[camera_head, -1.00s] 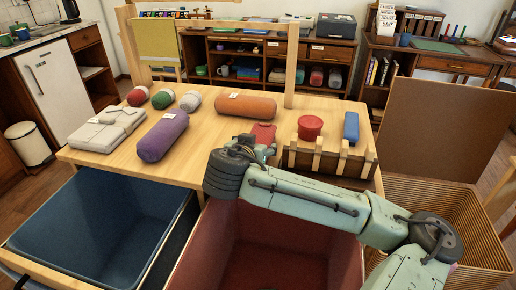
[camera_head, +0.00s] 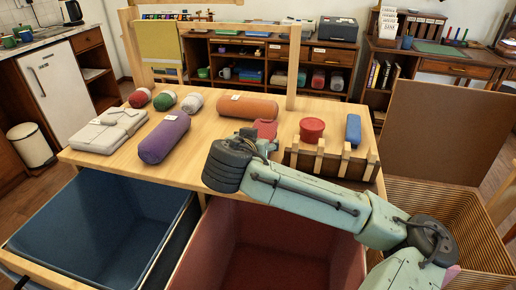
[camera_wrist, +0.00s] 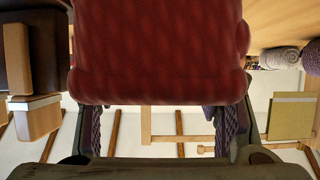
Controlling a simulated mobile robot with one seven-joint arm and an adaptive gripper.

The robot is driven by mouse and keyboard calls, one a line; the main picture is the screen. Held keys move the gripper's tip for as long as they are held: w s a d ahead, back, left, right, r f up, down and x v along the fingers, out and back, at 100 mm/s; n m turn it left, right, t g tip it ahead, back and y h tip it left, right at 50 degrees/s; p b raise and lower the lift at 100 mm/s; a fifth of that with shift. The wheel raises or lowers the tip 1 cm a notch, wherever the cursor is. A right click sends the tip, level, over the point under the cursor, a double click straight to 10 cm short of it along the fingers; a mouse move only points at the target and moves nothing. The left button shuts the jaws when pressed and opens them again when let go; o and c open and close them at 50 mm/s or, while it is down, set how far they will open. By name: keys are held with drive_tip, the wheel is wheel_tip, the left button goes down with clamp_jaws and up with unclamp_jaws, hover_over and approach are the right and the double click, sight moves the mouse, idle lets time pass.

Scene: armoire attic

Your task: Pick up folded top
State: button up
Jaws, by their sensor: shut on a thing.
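A red folded cloth, which looks like the folded top (camera_head: 265,128), shows just beyond my wrist over the table's middle in the head view. My gripper (camera_head: 267,146) is shut on it, mostly hidden behind my wrist. In the wrist view the red folded cloth (camera_wrist: 160,50) fills the upper middle. It sits between the two fingers of my gripper (camera_wrist: 159,108), and its bulk hides the fingertips. I cannot tell clearly how far the cloth is above the table.
The wooden table (camera_head: 225,140) holds a purple roll (camera_head: 164,138), an orange roll (camera_head: 247,107), a pale folded stack (camera_head: 108,131), yarn balls, a red round container (camera_head: 312,129) and a slatted wooden holder (camera_head: 330,160). A blue bin (camera_head: 100,225) and a red bin (camera_head: 270,245) stand in front.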

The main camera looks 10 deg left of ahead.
drive_tip(key=shift+r, duration=0.7)
drive_tip(key=s, duration=0.2)
drive_tip(key=s+a+r, duration=0.1)
drive_tip(key=s, duration=0.2)
drive_tip(key=s+a, duration=0.1)
drive_tip(key=s, duration=0.1)
drive_tip(key=shift+s+r, duration=0.2)
drive_tip(key=s+a+b, duration=0.2)
drive_tip(key=s+b, duration=0.4)
drive_tip(key=s, duration=0.2)
drive_tip(key=shift+s+r, duration=0.1)
